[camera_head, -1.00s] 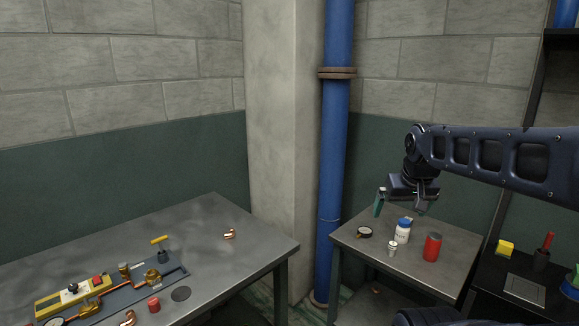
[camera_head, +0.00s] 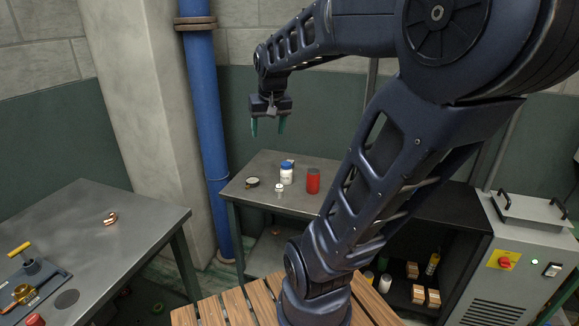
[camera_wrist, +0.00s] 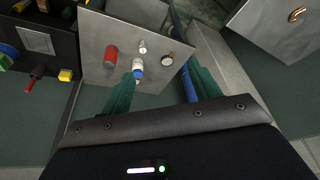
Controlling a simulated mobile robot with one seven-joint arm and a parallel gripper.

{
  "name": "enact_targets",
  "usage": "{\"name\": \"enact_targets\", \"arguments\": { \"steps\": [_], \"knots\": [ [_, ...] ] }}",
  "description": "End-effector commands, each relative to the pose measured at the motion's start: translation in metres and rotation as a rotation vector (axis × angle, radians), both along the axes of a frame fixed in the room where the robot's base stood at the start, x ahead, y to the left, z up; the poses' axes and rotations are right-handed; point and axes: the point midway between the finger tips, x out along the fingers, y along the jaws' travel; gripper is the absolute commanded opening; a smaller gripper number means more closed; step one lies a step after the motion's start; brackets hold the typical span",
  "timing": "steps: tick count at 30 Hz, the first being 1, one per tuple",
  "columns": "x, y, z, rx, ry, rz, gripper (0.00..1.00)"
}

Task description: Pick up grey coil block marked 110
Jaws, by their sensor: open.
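I cannot make out a grey coil block marked 110 in either current view. My gripper (camera_head: 268,128) hangs above and behind the small metal table, its two green fingers pointing down, apart and with nothing between them. In the wrist view my gripper (camera_wrist: 160,72) also shows its fingers spread and empty, with the small table beyond them.
The small table (camera_head: 250,187) bears a gauge (camera_head: 252,182), a white-and-blue bottle (camera_head: 286,175), a small silver piece (camera_head: 279,189) and a red can (camera_head: 313,181). A larger workbench (camera_head: 85,225) stands left. A dark shelf (camera_head: 398,292) with small boxes and a grey cabinet (camera_head: 515,262) stand right.

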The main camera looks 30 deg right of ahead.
Motion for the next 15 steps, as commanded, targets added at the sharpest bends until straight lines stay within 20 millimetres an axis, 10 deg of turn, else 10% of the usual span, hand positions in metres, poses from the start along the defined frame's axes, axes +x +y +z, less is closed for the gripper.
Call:
{"name": "enact_targets", "arguments": {
  "steps": [15],
  "knots": [
    [0.14,-0.051,-0.008,0.037,0.091,-0.179,0.62]
  ]
}}
